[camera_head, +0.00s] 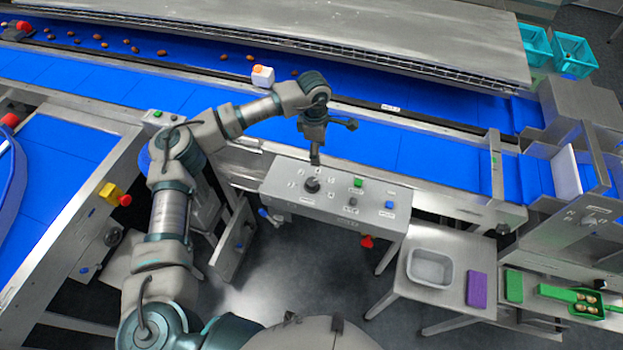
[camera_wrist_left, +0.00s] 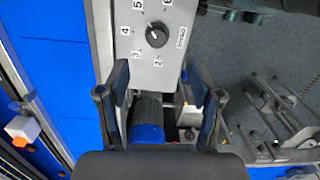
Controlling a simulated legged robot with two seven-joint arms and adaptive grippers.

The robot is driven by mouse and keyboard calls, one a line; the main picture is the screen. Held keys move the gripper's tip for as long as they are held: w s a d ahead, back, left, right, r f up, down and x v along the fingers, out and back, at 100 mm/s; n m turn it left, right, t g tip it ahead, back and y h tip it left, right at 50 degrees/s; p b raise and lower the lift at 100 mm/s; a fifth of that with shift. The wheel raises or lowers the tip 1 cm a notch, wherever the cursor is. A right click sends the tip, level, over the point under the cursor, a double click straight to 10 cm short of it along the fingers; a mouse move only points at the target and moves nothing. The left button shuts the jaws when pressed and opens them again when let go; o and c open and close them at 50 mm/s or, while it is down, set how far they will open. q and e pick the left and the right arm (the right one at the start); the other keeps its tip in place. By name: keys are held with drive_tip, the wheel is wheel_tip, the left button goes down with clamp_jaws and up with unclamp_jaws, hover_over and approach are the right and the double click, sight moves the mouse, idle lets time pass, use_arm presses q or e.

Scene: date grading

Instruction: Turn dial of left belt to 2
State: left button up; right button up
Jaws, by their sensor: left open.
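The black dial (camera_head: 312,184) is a round knob on the sloped grey control panel (camera_head: 335,205) in front of the belt. In the left wrist view the dial (camera_wrist_left: 157,35) has printed numbers around it, with 2 to 6 readable; I cannot tell its setting for sure. My left gripper (camera_head: 315,160) points down just above the panel, close behind the dial in the head view. In the wrist view the left gripper's fingers (camera_wrist_left: 160,100) are spread and empty, with the dial beyond them and no contact visible. My right gripper is not in view.
A green button (camera_head: 358,182) and a blue button (camera_head: 390,205) sit right of the dial. The blue belt (camera_head: 425,155) runs behind the panel. A red part (camera_head: 367,241) hangs under the panel's front. A side table with a grey bin (camera_head: 430,268) stands at right.

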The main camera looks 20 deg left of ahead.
sight(312, 181)
use_arm(q)
drive_tip(key=shift+y, duration=0.4)
drive_tip(key=f+p, duration=0.1)
drive_tip(key=f, duration=0.4)
drive_tip(key=a+f+p, duration=0.1)
drive_tip(key=f, duration=0.5)
drive_tip(key=f+p, duration=0.1)
drive_tip(key=f, duration=0.4)
drive_tip(key=shift+w+a+f, duration=0.15)
drive_tip(key=shift+a+f, duration=0.05)
drive_tip(key=shift+a, duration=0.2)
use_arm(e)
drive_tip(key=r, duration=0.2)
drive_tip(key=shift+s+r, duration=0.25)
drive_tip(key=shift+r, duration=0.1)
use_arm(q)
drive_tip(key=c, duration=1.1)
